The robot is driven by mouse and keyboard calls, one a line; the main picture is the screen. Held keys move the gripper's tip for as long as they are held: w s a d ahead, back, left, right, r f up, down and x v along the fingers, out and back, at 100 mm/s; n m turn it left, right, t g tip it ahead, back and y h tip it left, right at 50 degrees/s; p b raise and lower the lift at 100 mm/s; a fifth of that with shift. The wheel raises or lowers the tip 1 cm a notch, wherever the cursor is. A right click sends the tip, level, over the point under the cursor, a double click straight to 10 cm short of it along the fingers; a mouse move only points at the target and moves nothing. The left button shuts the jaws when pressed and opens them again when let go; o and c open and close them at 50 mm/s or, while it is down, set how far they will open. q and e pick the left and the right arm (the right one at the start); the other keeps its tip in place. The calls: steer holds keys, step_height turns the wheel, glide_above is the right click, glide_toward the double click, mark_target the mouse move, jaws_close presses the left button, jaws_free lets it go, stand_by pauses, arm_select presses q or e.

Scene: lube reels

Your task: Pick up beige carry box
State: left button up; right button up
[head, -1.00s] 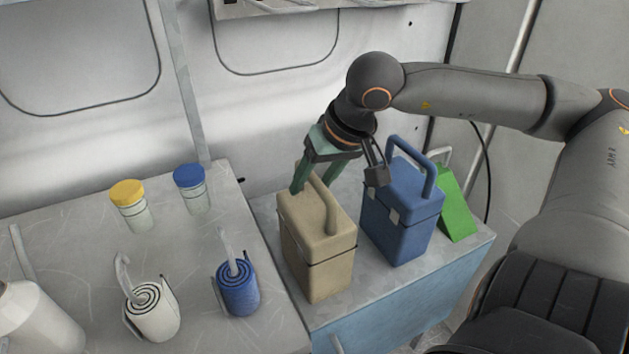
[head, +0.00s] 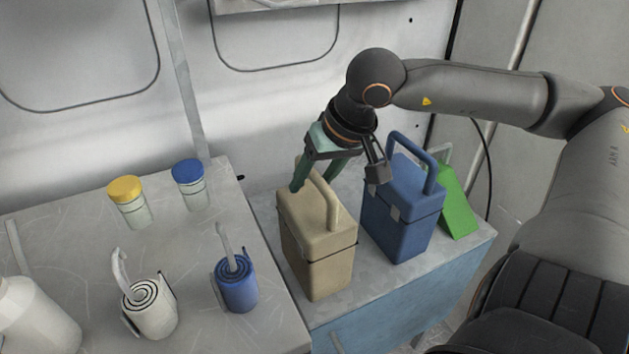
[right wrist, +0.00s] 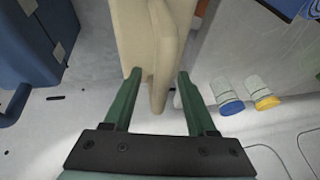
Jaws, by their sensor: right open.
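The beige carry box (head: 318,250) stands upright on the blue-sided cabinet, its loop handle on top. My right gripper (head: 313,180) is at the handle from above and behind, open. In the right wrist view the box (right wrist: 140,32) is at the top, and its handle reaches down between the two green fingers of the gripper (right wrist: 160,75). A gap shows on the right side of the handle; whether the left finger touches it I cannot tell. My left gripper is not in view.
A blue carry box (head: 400,215) stands close on the right, with a green wedge-shaped thing (head: 459,205) beyond it. On the left table are a white reel (head: 152,318), a blue reel (head: 238,288), a yellow-lidded jar (head: 130,205) and a blue-lidded jar (head: 192,190). The wall is close behind.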

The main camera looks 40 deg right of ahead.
steer(key=shift+c, duration=0.4)
jaws_close()
stand_by(0.9)
